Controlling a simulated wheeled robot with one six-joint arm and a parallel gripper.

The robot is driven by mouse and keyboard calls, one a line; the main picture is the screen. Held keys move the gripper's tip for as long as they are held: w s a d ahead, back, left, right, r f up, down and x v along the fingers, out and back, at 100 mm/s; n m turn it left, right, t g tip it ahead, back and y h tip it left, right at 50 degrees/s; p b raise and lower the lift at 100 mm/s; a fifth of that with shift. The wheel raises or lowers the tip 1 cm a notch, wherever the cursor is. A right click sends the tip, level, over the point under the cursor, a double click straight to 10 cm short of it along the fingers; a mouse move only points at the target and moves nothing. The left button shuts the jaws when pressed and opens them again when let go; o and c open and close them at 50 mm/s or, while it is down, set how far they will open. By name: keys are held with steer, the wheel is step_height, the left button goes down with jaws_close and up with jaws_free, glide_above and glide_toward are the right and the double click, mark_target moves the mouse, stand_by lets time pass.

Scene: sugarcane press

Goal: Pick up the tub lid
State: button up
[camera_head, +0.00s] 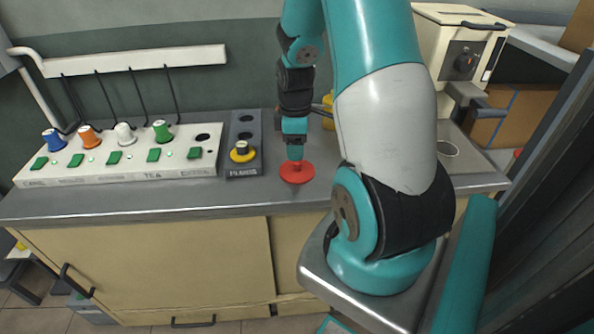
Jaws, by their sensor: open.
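The red tub lid (297,175) is a round disc with what looks like a small raised knob at its middle. It lies on the grey metal counter, near the front edge, to the right of a dark block. My gripper (295,158) points straight down over the middle of the lid, very close to it or touching it. The gripper is open. Its fingers are small here and the lid's middle is partly hidden, so I cannot tell whether they stand around the knob.
A white panel (120,176) with green buttons and several coloured knobs stands at left. The dark block (244,130) holds a yellow-and-black piece (243,151). A cream machine (455,45) stands at right. A yellow object (328,110) is partly hidden behind my arm. The counter (150,204) is bare in front.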

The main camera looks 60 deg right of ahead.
mark_target(297, 167)
step_height(297, 167, down, 6)
steer(key=shift+d+r, duration=0.15)
steer(key=shift+c, duration=0.5)
steer(key=c, duration=0.9)
